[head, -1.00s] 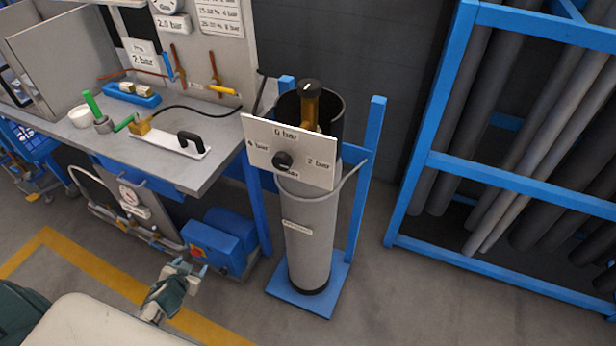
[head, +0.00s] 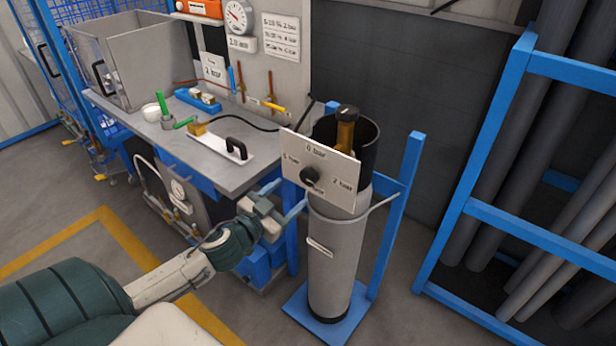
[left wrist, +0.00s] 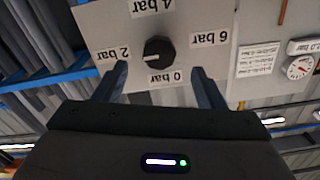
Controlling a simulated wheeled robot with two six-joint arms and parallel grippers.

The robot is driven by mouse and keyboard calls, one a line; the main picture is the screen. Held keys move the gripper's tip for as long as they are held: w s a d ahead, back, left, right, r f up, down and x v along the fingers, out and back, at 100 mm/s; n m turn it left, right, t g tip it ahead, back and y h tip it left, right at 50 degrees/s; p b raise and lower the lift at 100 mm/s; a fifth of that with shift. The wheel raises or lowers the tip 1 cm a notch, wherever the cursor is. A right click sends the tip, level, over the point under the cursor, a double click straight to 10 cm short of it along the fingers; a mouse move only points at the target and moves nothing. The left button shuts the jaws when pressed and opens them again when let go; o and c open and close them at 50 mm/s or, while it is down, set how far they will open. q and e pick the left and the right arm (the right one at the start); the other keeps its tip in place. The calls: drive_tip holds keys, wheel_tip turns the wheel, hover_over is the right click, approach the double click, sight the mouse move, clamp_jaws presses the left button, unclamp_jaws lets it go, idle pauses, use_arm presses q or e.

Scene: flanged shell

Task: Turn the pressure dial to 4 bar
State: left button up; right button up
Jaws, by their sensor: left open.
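The pressure dial (head: 310,177) is a black round knob on a tilted white plate (head: 341,188) fixed to a grey cylinder. In the left wrist view the dial (left wrist: 158,49) shows upside down among the labels 0, 2, 4 and 6 bar. Its white mark appears to point towards 2 bar. My left gripper (head: 291,194) is open just below and left of the plate in the head view. In the left wrist view its fingers (left wrist: 157,68) are spread to either side below the dial, with nothing between them. My right gripper is out of view.
The cylinder (head: 335,260) stands on a blue stand with uprights. A workbench (head: 235,178) with a black-handled plate and tools is at left. A gauge (head: 238,17) hangs on the panel behind it. A blue pipe rack (head: 500,225) stands at right. Bare floor lies between rack and stand.

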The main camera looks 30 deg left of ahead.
sight(306, 181)
use_arm(q)
drive_tip(key=w, duration=0.2)
drive_tip(key=w+p, duration=0.1)
drive_tip(key=w, duration=0.3)
drive_tip(key=shift+w+d, duration=0.15)
drive_tip(key=shift+d, duration=0.1)
drive_tip(key=shift+w+d, duration=0.1)
drive_tip(key=shift+w, duration=0.8)
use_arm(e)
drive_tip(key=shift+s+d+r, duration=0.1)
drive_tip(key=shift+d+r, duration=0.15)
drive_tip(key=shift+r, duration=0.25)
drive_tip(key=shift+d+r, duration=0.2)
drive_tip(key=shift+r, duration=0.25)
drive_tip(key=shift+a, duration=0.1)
use_arm(q)
drive_tip(key=c, duration=1)
